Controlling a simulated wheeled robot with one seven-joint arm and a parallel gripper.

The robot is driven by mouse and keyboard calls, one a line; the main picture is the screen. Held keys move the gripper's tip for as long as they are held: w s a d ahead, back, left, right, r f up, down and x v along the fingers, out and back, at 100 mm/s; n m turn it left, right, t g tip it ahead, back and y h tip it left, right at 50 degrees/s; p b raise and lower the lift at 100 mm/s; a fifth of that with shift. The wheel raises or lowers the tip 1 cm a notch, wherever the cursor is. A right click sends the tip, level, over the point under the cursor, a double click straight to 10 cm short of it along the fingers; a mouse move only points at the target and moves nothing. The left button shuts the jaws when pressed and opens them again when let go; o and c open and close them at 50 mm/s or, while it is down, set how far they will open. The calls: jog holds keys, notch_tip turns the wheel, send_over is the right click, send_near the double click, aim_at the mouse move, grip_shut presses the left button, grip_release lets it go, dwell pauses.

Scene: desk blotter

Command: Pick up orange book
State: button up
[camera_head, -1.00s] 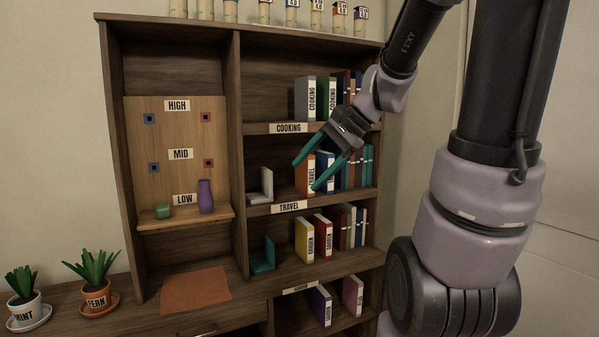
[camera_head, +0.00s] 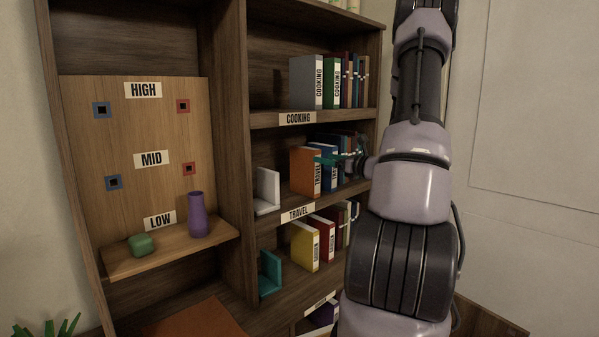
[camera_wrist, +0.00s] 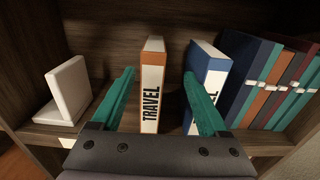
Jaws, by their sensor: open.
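The orange book (camera_head: 303,171), its spine labelled TRAVEL, stands upright on the middle shelf marked TRAVEL. In the wrist view the orange book (camera_wrist: 151,88) stands between the two teal fingers of my gripper (camera_wrist: 159,100). The gripper is open, with a visible gap between the book and the left finger and a gap on the right too. In the head view my gripper (camera_head: 328,160) is at the front of the shelf, by the spines, partly hidden by my arm.
A blue book (camera_wrist: 207,80) stands just right of the orange one, close to the right finger. Several more books (camera_wrist: 262,85) stand further right. A white bookend (camera_wrist: 71,92) is at the left. The shelf between bookend and orange book is clear.

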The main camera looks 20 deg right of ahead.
aim_at(305, 153)
jog(key=shift+a+x, duration=0.2)
jog(key=shift+x, duration=2.3)
jog(key=shift+a+x, duration=0.25)
jog(key=shift+x, duration=2.2)
jog(key=shift+s+r, duration=0.15)
jog(key=shift+s, duration=0.05)
grip_shut()
